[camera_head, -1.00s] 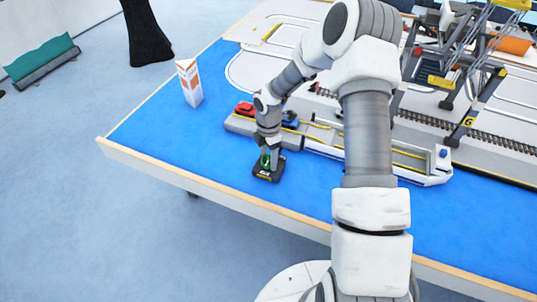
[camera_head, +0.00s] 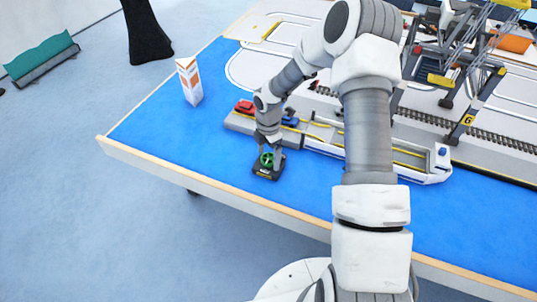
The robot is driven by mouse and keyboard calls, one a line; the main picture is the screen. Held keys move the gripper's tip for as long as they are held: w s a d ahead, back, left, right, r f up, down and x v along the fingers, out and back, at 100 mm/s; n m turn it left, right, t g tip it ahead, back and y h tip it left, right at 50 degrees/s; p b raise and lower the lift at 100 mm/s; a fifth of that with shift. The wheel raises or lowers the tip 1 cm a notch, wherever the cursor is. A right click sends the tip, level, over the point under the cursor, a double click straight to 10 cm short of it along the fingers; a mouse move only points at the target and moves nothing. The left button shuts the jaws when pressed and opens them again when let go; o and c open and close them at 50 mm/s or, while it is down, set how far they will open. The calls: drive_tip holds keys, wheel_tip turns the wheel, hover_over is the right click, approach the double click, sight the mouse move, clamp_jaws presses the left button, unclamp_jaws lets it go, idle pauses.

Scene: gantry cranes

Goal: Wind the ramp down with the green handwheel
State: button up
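The green handwheel (camera_head: 265,160) sits on a small dark base (camera_head: 268,173) on the blue table top, left of the middle in the head view. My gripper (camera_head: 270,153) points down at the handwheel, with its fingers spread apart to either side. Whether the fingers touch the wheel or grip its rim is too small to tell. The ramp cannot be told apart with certainty. A grey deck (camera_head: 240,123) with a red car (camera_head: 244,107) and a blue car (camera_head: 289,119) lies just behind, partly hidden by my arm.
A white and orange carton (camera_head: 189,82) stands at the left of the table. A long white vessel (camera_head: 425,177), train tracks (camera_head: 500,140) and a gantry crane (camera_head: 470,100) fill the right side. The blue surface left of the handwheel is clear. The table's wooden edge (camera_head: 220,199) runs in front.

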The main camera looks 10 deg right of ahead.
sight(269, 158)
wheel_tip(269, 158, up, 17)
drive_tip(key=p, duration=0.1)
drive_tip(key=shift+r, duration=0.2)
idle(0.3)
